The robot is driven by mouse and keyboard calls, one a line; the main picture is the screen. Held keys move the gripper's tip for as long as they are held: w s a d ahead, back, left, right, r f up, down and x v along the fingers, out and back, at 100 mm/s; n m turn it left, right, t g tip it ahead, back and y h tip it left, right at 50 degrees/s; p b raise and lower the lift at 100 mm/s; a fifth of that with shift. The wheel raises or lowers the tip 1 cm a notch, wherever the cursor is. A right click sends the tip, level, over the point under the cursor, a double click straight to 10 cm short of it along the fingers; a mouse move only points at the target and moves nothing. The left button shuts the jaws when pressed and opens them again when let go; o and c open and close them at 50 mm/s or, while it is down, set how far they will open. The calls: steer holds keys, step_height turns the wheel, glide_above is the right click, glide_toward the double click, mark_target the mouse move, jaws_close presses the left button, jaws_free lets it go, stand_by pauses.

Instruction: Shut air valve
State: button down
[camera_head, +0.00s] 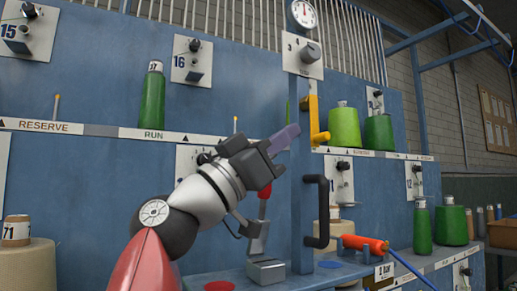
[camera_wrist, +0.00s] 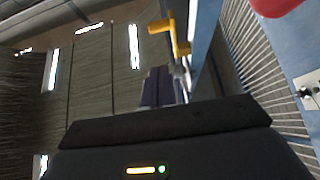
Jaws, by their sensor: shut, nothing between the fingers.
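A yellow cranked handle (camera_head: 315,120), which looks like the air valve's lever, is mounted on the upright blue post (camera_head: 296,185). Its upper part is vertical, and its lower end juts out to the right. In the wrist view the yellow handle (camera_wrist: 172,32) shows just beyond my fingertips. My gripper (camera_head: 292,132) is to the left of the handle, its fingers pointing up and right toward the post. In the wrist view my gripper (camera_wrist: 158,72) has its two fingers together and empty. They look apart from the handle, but the exact gap is unclear.
A black bar handle (camera_head: 321,212) is lower on the post. A red-knobbed lever (camera_head: 265,191) and metal block (camera_head: 266,271) are below my gripper. A gauge (camera_head: 302,14) tops the post. Green spools (camera_head: 343,128) stand right of the handle. An orange cylinder (camera_head: 365,244) lies lower right.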

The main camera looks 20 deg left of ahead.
steer(key=shift+w+d+f, duration=0.1)
steer(key=shift+w+d, duration=1.4)
steer(key=shift+w, duration=0.3)
steer(key=shift+w+d+f+b, duration=0.2)
steer(key=shift+w+d+b, duration=0.15)
steer(key=shift+b, duration=0.05)
steer(key=shift+w+d+f, duration=0.15)
steer(key=shift+w+d, duration=0.45)
steer(key=shift+w, duration=0.1)
steer(key=shift+w+d+f, duration=0.1)
steer(key=shift+w+d, duration=0.5)
steer(key=shift+w, duration=0.1)
steer(key=b, duration=0.2)
glide_toward(322, 136)
steer(key=w+d, duration=0.2)
steer(key=shift+w+d+f, duration=0.1)
steer(key=shift+w+f, duration=0.2)
steer(key=shift+f, duration=0.1)
